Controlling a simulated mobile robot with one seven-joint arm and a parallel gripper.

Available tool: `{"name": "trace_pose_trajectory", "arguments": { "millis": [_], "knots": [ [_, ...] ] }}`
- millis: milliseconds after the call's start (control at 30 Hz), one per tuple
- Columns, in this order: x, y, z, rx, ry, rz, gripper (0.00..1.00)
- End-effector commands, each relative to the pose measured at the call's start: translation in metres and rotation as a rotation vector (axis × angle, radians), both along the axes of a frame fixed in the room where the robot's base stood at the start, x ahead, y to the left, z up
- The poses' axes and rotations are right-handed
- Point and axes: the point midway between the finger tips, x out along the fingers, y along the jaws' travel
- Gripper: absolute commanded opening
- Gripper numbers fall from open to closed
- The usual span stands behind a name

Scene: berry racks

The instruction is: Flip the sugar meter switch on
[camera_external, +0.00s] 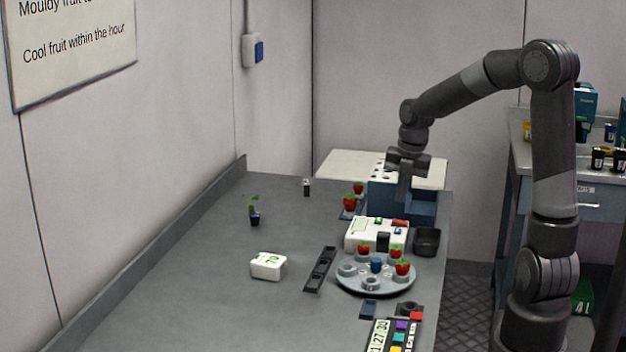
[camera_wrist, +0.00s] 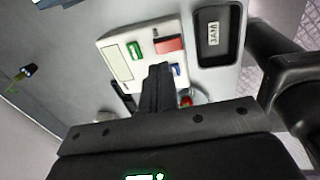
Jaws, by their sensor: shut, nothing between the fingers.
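The sugar meter seems to be the white box (camera_external: 360,233) on the bench; no name on it is readable. In the wrist view the white box (camera_wrist: 112,46) has a pale display panel (camera_wrist: 117,62), a green-marked part (camera_wrist: 136,50), a red block (camera_wrist: 168,44) and a blue part (camera_wrist: 176,70). I cannot tell which part is the switch or how it is set. My gripper (camera_external: 404,198) points down above and behind the box. In the wrist view my shut, empty fingers (camera_wrist: 158,70) cover part of the box's near side.
A round grey tray (camera_external: 350,286) with strawberries stands in front of the box. A black bin (camera_external: 427,240), marked JAM in the wrist view (camera_wrist: 203,55), is to its right. A blue rack (camera_external: 379,197) stands behind. A white block (camera_external: 268,265) lies left; the bench's left side is mostly clear.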

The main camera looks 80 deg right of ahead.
Motion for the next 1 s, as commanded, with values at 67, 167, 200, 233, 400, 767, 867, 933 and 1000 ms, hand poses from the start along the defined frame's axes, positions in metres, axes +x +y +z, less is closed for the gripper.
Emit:
{"name": "trace_pose_trajectory", "arguments": {
  "millis": [67,167,200,233,400,767,867,933,1000],
  "knots": [
    [0.002,0.001,-0.017,0.004,0.001,0.002,0.00],
    [0.004,0.000,-0.033,0.003,0.001,-0.001,0.00],
    [0.005,0.000,-0.038,0.003,0.001,0.000,0.00],
    [0.005,0.000,-0.040,0.003,0.001,0.000,0.00],
    [0.007,0.000,-0.051,0.000,0.000,0.000,0.00],
    [0.008,0.000,-0.052,0.000,0.000,0.000,0.00],
    [0.009,0.001,-0.053,0.002,0.011,0.002,0.00],
    [0.010,0.001,-0.055,0.003,0.033,0.003,0.00],
    [0.009,0.001,-0.055,0.003,0.042,0.001,0.00]
  ]
}}
